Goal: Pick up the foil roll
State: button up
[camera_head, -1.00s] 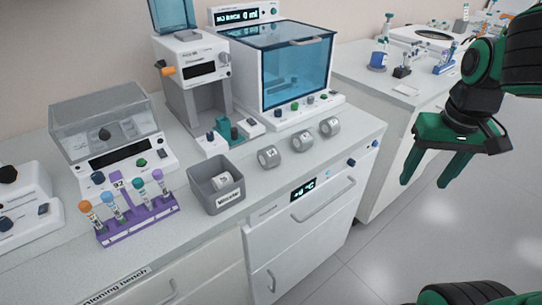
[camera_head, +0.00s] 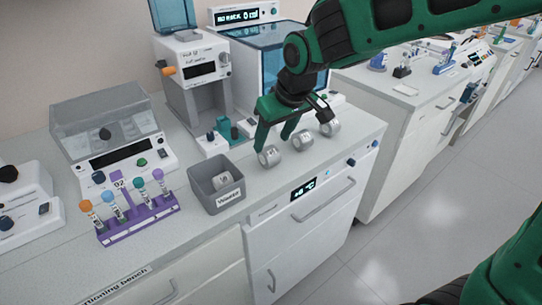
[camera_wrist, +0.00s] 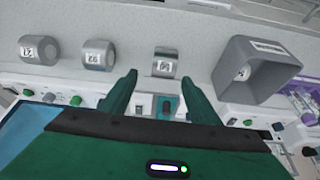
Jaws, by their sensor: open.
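Three grey rolls stand in a row on the bench; I cannot tell which is the foil roll. The left one (camera_head: 268,157) is closest to my gripper (camera_head: 272,142); the middle one (camera_head: 302,141) and right one (camera_head: 330,128) are to its right. In the wrist view, my open, empty gripper (camera_wrist: 160,80) has that nearest roll (camera_wrist: 166,63) just beyond and between its fingertips. The other two rolls (camera_wrist: 98,55) (camera_wrist: 38,50) lie to the left there. A further roll (camera_head: 224,181) sits in the grey bin.
The grey labelled bin (camera_head: 205,190) stands left of the rolls and shows in the wrist view (camera_wrist: 285,78). A purple tube rack (camera_head: 140,223) is further left. Machines (camera_head: 200,90) stand behind. The bench front edge lies close to the rolls.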

aim_at(269, 148)
jog(key=x, duration=0.4)
jog(key=shift+s+f, duration=0.15)
jog(key=shift+s, duration=0.2)
jog(key=shift+w+a+f, duration=0.15)
jog(key=shift+w+f, duration=0.1)
jog(key=shift+f, duration=0.35)
jog(key=shift+c, duration=0.7)
jog(key=c, duration=1)
jog(key=shift+r, duration=0.15)
